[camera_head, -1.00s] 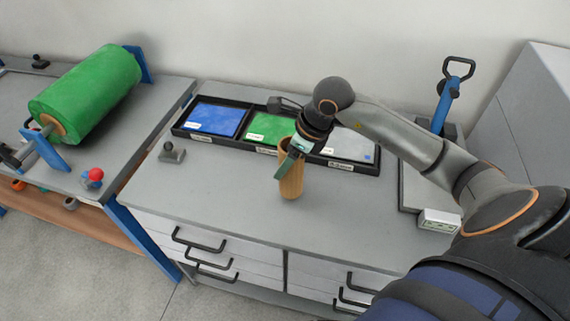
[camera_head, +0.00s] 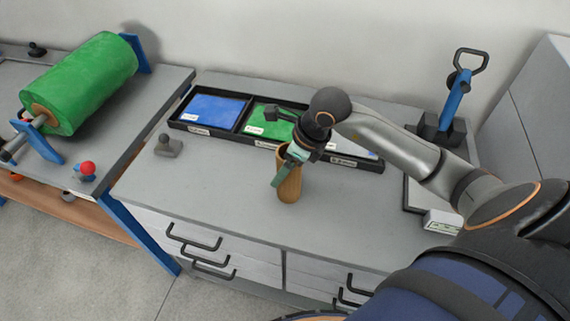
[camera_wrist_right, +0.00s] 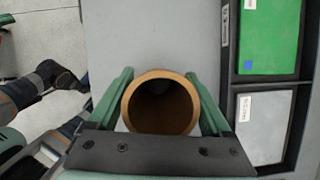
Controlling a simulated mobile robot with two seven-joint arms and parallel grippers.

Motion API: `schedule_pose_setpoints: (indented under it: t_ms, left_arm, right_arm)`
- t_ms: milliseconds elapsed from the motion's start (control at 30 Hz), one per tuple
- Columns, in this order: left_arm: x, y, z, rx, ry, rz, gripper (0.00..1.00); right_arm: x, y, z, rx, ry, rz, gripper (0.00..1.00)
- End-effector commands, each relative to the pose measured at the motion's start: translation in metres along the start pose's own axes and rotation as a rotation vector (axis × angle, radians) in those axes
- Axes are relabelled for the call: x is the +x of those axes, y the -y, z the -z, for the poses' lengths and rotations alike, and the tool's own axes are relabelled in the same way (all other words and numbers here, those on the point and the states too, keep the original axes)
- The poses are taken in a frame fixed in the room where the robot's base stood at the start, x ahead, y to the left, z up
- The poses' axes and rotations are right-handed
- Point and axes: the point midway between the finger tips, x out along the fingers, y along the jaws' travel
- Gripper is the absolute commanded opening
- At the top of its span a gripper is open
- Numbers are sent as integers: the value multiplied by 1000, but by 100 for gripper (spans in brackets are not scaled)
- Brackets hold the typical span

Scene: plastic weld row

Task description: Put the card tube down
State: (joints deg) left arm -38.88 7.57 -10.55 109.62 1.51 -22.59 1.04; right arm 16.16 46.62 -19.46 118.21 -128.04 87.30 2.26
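The card tube (camera_head: 289,180) is a tan, hollow cylinder standing upright at the middle of the grey worktop. My right gripper (camera_head: 284,170) has its green fingers on either side of the tube's upper part. In the right wrist view, the tube's open rim (camera_wrist_right: 160,103) lies between both fingers, which appear to press against it. The tube's base is at or just over the worktop; I cannot tell whether it touches. My left gripper is not in the head view. A dark arm part of mine shows at the left of the right wrist view, with its fingers unclear.
Behind the tube is a black tray (camera_head: 238,130) with blue, green and pale sections. A small grey knobbed object (camera_head: 167,147) stands left on the worktop (camera_head: 215,190). A blue lever tool (camera_head: 453,98) stands right. A green roll (camera_head: 82,82) is on the left bench. Worktop left of the tube is clear.

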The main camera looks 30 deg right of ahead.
Motion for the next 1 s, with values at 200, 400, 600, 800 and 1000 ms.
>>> schedule_pose_setpoints:
  t_ms: [200,400,600,800,1000]
  left_arm:
    - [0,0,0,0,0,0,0]
    - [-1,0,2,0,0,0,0]
    - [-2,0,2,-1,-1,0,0]
    - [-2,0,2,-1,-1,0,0]
    - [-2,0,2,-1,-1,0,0]
  right_arm:
    - [0,0,0,0,0,0,100]
    - [-2,0,-1,0,0,0,100]
    - [-26,2,-2,-2,2,4,100]
    - [-70,2,-2,-3,3,6,100]
    - [-106,1,-1,0,2,4,100]
